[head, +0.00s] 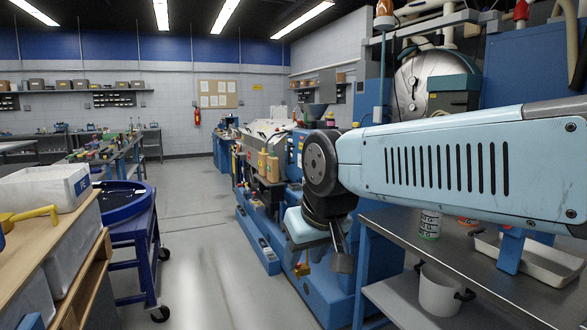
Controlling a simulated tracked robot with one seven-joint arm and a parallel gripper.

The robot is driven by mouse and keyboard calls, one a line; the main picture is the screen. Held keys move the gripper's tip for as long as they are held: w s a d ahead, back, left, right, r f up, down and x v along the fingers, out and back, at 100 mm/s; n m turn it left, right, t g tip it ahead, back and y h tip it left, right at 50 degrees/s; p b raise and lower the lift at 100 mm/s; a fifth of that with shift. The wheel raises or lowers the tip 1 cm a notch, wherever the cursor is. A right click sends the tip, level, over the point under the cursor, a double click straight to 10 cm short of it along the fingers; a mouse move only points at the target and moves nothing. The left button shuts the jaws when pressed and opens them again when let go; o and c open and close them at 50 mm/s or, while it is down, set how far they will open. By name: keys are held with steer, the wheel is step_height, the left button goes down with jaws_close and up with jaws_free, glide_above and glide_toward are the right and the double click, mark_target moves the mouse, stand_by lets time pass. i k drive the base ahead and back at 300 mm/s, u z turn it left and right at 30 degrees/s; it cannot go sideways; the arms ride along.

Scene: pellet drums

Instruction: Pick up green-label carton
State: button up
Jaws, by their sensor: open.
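A small white container with green bands on its label (429,224) stands on the grey metal table at the right, below my arm. It may be the green-label carton, but its shape is too small to tell for sure. My gripper (339,258) hangs below the dark elbow joint, left of the table and apart from the container. It is open, and nothing shows between its jaws. Only part of it can be made out against the blue machine.
The metal table (480,262) also holds a white tray (540,262); a white pot (439,290) stands on its lower shelf. A blue machine (270,165) runs behind. The middle floor is clear.

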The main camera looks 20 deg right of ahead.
mark_target(273, 165)
steer(key=z, duration=0.2)
steer(key=i, duration=1.1)
steer(key=z, duration=0.35)
steer(key=i, duration=1.5)
